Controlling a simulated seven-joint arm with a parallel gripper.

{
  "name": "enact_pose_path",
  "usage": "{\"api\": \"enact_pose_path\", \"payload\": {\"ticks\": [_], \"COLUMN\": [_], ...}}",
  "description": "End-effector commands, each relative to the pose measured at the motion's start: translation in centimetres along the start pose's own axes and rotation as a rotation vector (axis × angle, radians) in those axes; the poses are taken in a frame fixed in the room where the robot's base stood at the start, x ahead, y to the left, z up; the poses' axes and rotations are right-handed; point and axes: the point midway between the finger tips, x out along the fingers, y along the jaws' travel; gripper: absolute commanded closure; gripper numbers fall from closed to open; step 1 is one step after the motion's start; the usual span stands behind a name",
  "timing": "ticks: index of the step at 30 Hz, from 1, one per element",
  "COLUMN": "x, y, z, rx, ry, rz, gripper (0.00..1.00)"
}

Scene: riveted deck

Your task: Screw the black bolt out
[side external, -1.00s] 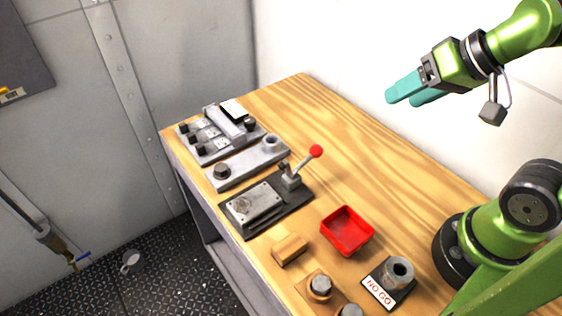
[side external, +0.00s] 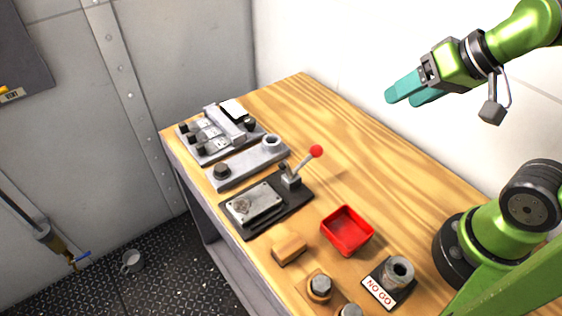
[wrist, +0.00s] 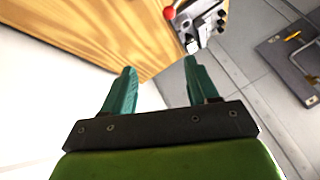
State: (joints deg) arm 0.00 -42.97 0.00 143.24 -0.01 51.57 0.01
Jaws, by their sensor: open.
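A dark, round bolt head (side external: 221,171), which looks like the black bolt, stands at the left end of a grey plate (side external: 245,166) on the bench. The plate's other end has a raised grey ring (side external: 271,142). My gripper (side external: 404,96) is high above the back right of the bench, far from the bolt. In the wrist view its teal fingers (wrist: 160,68) are apart with nothing between them. I cannot make out the bolt in the wrist view.
A lever with a red knob (side external: 316,151), a red tray (side external: 347,231), a wooden block (side external: 289,249), a NO GO stand (side external: 388,283) and grey hex bolts (side external: 320,287) stand nearer the front. A knobbed panel (side external: 218,132) is behind the plate. The back right of the bench is clear.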

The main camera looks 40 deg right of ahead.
Motion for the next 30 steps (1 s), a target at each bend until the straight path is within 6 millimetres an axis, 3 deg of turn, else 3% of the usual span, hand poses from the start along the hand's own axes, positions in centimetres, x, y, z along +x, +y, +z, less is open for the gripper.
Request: {"api": "enact_pose_path", "payload": {"ticks": [3, 7, 13, 18, 24, 30], "x": [0.2, 2.0, 5.5, 9.6, 15.4, 21.3], "y": [-0.3, -0.8, -4.0, -6.9, -10.8, -16.3], "z": [0.2, 0.7, -3.4, -7.4, -10.8, -11.6], "rx": [-0.012, -0.025, 0.069, 0.354, 0.762, 1.216], "ry": [-0.013, -0.103, -0.252, -0.356, -0.380, -0.251], "rz": [-0.005, -0.004, 0.003, 0.100, 0.305, 0.542], "gripper": [0.41, 0.41, 0.41, 0.41, 0.41, 0.41]}}
